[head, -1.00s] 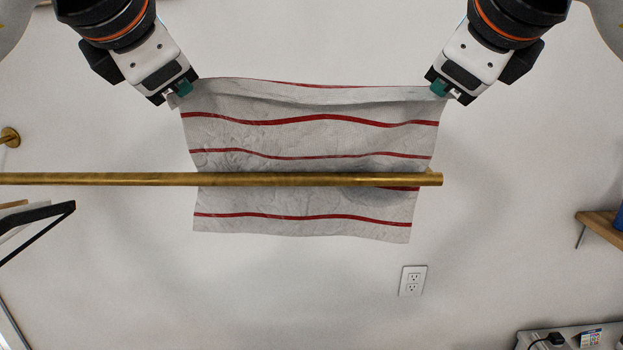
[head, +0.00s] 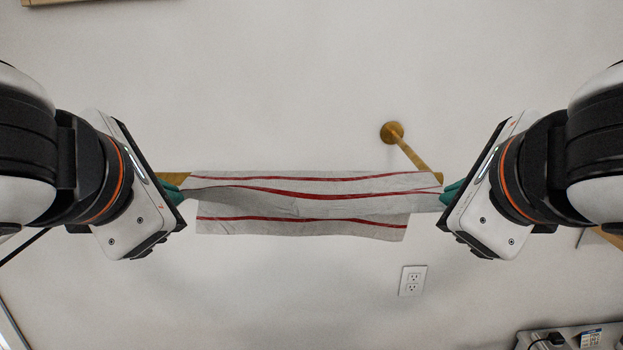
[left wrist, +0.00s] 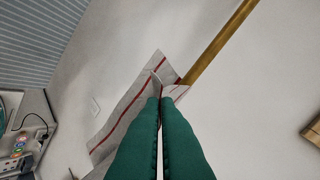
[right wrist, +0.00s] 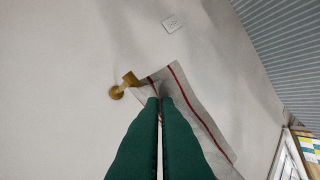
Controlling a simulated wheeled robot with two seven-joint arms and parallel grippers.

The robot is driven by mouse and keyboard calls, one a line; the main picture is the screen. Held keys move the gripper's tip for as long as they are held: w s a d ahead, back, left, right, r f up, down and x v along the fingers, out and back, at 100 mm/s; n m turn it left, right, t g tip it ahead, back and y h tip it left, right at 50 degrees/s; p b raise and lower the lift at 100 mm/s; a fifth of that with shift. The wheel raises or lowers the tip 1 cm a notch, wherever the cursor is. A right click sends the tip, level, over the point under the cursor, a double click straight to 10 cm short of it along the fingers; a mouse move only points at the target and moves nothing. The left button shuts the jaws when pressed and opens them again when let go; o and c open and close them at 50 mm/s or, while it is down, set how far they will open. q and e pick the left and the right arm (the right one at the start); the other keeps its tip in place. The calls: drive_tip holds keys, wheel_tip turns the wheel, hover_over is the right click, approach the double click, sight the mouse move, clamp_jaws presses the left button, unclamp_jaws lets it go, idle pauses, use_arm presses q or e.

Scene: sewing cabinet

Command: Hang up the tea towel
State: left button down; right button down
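The tea towel (head: 300,190), white with red stripes, lies over the brass rail (head: 174,178) in the head view. One part hangs down behind the rail, and the near part comes over the top toward me, held at its two corners. My left gripper (head: 180,190) is shut on the towel's left corner. My right gripper (head: 446,194) is shut on its right corner. The towel covers most of the rail. Both wrist views show the green fingers closed together, with the towel in the left wrist view (left wrist: 125,118) and the right wrist view (right wrist: 195,105) beyond the fingertips.
A brass wall mount (head: 391,132) carries the rail's right end. A wall outlet (head: 413,280) is below the towel. A shelf with a black plug (head: 553,339) is at the lower right.

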use_arm(q)
drive_tip(key=shift+s, duration=0.15)
use_arm(e)
drive_tip(key=shift+s, duration=0.15)
use_arm(q)
drive_tip(key=c, duration=1.4)
unclamp_jaws()
drive_tip(key=shift+f, duration=0.1)
use_arm(e)
drive_tip(key=c, duration=1.4)
unclamp_jaws()
drive_tip(key=shift+f, duration=0.1)
